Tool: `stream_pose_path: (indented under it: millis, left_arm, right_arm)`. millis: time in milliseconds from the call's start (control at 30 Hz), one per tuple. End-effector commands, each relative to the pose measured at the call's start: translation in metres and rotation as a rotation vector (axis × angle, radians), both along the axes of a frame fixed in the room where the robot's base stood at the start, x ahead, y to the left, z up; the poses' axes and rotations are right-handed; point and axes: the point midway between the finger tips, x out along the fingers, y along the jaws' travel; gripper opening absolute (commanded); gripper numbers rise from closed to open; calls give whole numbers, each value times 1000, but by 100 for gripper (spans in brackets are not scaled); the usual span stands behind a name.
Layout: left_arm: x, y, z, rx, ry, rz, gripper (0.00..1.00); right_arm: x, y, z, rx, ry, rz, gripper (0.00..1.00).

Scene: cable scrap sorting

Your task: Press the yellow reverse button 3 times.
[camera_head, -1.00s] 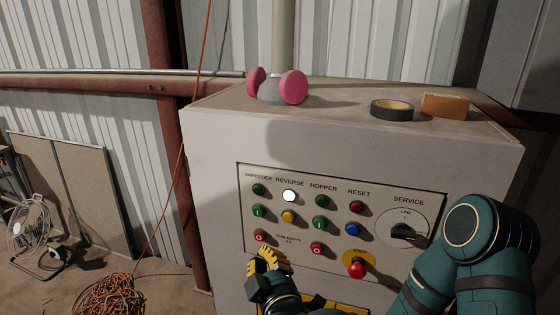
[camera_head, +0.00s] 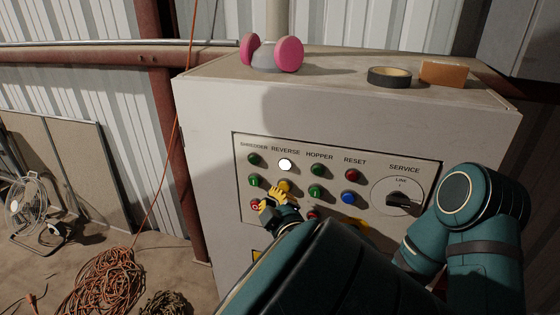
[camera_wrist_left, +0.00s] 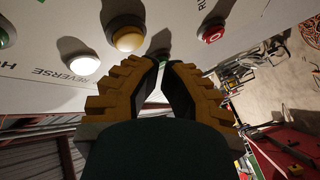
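The yellow reverse button (camera_head: 284,187) is on the cabinet's control panel, below the lit white lamp (camera_head: 285,164) under the REVERSE label. My left gripper (camera_head: 275,194) is in front of the panel at the button's lower left and partly covers it. In the left wrist view, the yellow button (camera_wrist_left: 127,38) stands clear of the fingertips, which look nearly together (camera_wrist_left: 162,64), with nothing visible between them. Contact with the button is not visible. My right gripper is not in view.
Green buttons (camera_head: 253,181) and (camera_head: 316,192), a blue button (camera_head: 348,198) and a red button (camera_head: 256,204) surround it. A rotary switch (camera_head: 403,200) is at right.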

Motion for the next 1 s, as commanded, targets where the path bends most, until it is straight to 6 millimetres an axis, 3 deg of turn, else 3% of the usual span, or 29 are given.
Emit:
stream_pose_path:
  millis: [267,300,333,1000]
  left_arm:
    - [1,0,0,0,0,0,0]
    - [1,0,0,0,0,0,5]
    - [1,0,0,0,0,0,0]
    - [1,0,0,-1,0,0,0]
  right_arm:
    - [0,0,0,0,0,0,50]
    - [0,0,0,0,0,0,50]
    - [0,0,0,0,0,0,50]
    - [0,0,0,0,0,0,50]
